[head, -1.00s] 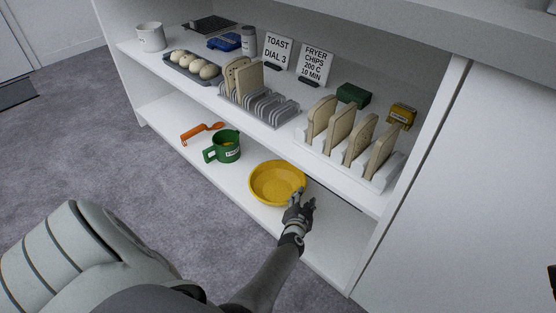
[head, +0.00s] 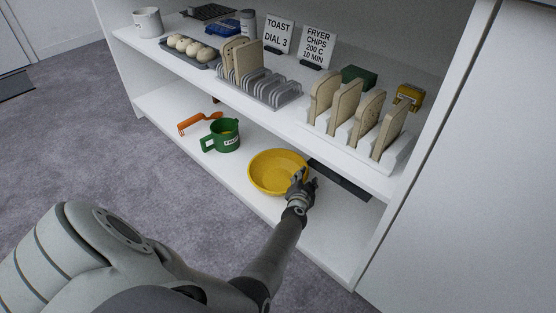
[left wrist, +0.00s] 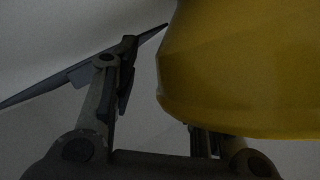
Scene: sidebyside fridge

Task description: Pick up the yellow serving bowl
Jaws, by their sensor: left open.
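The yellow serving bowl (head: 272,173) sits upright on the lower shelf. My left gripper (head: 302,182) is at the bowl's right rim in the head view and is open. In the left wrist view the bowl's wall (left wrist: 235,70) fills the upper right, close to the fingers. The left gripper (left wrist: 155,95) has one finger standing left of the bowl wall, with a visible gap. The other finger is mostly hidden under or behind the bowl. Whether either finger touches the bowl cannot be told. My right gripper is not in view.
A green measuring cup (head: 226,136) and an orange utensil (head: 200,121) stand left of the bowl. A dark flat object (head: 340,180) lies behind the gripper. The upper shelf (head: 300,122), holding toast racks (head: 262,90), overhangs the space. The cabinet's side panel (head: 425,150) bounds the right.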

